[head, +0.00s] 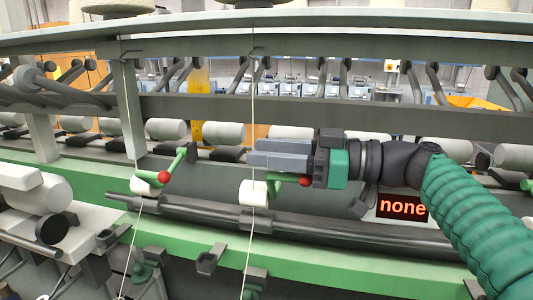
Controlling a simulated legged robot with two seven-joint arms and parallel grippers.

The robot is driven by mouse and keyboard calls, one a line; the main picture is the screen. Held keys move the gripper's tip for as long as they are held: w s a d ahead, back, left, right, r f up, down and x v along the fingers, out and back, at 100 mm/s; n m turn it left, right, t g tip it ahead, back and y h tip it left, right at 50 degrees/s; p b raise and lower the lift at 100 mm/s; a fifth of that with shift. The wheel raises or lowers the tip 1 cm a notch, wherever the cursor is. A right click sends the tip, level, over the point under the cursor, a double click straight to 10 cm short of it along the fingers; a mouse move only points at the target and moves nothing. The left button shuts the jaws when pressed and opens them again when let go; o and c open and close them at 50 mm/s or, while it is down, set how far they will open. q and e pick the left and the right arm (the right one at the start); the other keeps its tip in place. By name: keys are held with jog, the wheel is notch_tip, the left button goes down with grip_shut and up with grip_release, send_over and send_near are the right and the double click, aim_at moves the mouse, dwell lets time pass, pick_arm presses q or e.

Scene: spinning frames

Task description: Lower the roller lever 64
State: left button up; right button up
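My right gripper (252,155) comes in from the right and points left. Its two grey fingers lie close together with no clear gap, so I cannot tell if they are open or shut. A green lever with a red ball (304,181) is just below the gripper, partly hidden by it. The gripper seems above or in front of this lever; contact is unclear. A second green lever with a red ball (163,177) stands to the left, its arm tilted up to the right. No number 64 is readable on either lever. My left gripper is not in view.
White rollers (254,191) sit by the levers, above a long dark bar (330,226). Thin white threads run vertically at left and centre. A grey rail (330,110) crosses behind. A dark display reading "none" (402,207) stands below my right arm.

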dwell(0.4)
jog(key=b+v, duration=0.2)
jog(key=v, duration=1.5)
jog(key=shift+w+d, duration=0.1)
